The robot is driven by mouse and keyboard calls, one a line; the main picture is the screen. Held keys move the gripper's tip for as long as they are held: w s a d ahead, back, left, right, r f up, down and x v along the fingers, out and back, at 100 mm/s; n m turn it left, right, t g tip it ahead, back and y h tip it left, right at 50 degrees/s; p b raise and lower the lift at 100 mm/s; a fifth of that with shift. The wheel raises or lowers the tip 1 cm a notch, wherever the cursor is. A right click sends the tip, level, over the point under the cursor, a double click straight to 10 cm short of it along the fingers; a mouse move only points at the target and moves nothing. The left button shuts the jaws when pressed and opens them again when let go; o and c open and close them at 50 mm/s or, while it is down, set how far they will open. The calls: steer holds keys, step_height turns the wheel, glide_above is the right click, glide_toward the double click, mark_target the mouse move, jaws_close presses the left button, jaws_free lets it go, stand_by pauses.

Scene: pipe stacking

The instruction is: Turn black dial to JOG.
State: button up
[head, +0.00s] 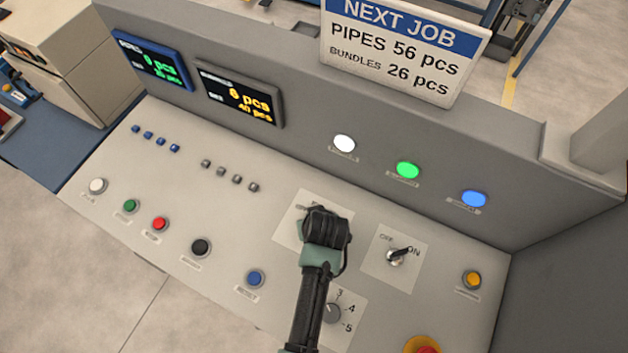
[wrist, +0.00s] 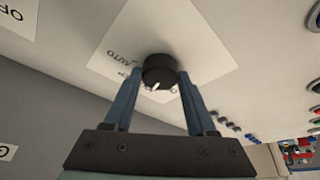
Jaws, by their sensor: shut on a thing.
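The black dial (wrist: 158,70) sits on a white label plate (wrist: 200,45) in the wrist view. My gripper (wrist: 159,79) has its two blue fingers on either side of the dial, shut on it. A white pointer mark shows on the dial's near side, toward the bottom of the picture. The word AUTO reads upside down on the plate left of the dial. Other lettering near the left finger is too small or covered to read, so I cannot tell the setting.
An OFF/ON switch (head: 396,257) stands right of my gripper, and a numbered grey knob (head: 333,312) below it. A blue button (head: 255,278) lies to the left. The upright panel with lit lamps (head: 407,170) rises behind. A red button (head: 428,349) is at the bottom edge.

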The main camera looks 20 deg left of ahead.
steer(key=shift+n, duration=0.3)
steer(key=o, duration=1.4)
steer(key=b+v, duration=0.1)
steer(key=v, duration=1.2)
steer(key=shift+w, duration=0.1)
